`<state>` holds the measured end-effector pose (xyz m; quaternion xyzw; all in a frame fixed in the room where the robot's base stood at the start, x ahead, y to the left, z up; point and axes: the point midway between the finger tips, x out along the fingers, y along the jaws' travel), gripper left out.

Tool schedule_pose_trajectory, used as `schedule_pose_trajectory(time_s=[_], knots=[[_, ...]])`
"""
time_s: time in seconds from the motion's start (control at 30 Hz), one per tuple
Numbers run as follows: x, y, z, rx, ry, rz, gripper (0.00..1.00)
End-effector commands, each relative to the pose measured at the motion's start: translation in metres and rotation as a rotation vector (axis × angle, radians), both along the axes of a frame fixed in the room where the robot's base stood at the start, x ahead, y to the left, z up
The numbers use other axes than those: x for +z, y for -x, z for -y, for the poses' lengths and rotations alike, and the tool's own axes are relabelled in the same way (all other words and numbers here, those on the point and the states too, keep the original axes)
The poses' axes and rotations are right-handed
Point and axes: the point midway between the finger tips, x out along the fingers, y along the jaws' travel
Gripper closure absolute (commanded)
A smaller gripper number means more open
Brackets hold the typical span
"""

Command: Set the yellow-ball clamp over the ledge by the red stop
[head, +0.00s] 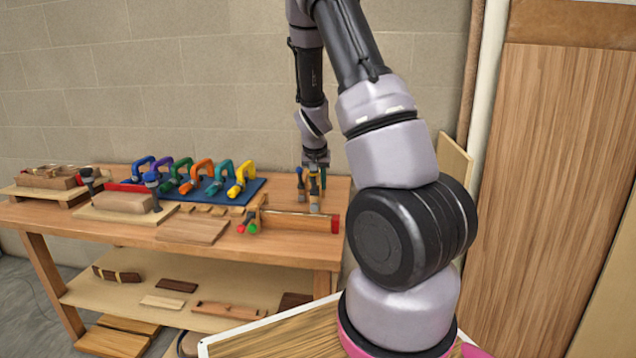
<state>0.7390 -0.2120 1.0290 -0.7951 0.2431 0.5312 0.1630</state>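My gripper (315,167) points down over the right part of the bench, above the ledge. Small upright yellowish pieces with dark and grey lower ends (314,196) show directly under it. They may be a clamp, but they are too small to tell whether the fingers are around them or only near. I cannot make out a yellow ball clearly. The ledge is a long wooden strip (290,221) near the bench front, with the red stop (335,223) at its right end. Small clamps with green and red balls (247,223) sit at the ledge's left end.
Several coloured C-shaped clamps stand on a blue mat (262,183) at the back of the bench (60,212). A clamped block (122,202) and a flat board (193,229) lie to the left. Loose wood lies on the lower shelf (250,290). A wall stands behind.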

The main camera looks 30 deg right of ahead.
Motion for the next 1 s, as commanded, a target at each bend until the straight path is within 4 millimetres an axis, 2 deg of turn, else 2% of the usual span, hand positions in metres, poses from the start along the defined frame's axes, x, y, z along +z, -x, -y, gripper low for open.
schedule_pose_trajectory(time_s=[0.57,1.0], knots=[[-0.005,0.0,0.0,0.0,0.0,0.0,1.0],[-0.025,0.0,0.0,0.0,-0.001,-0.001,1.0]])
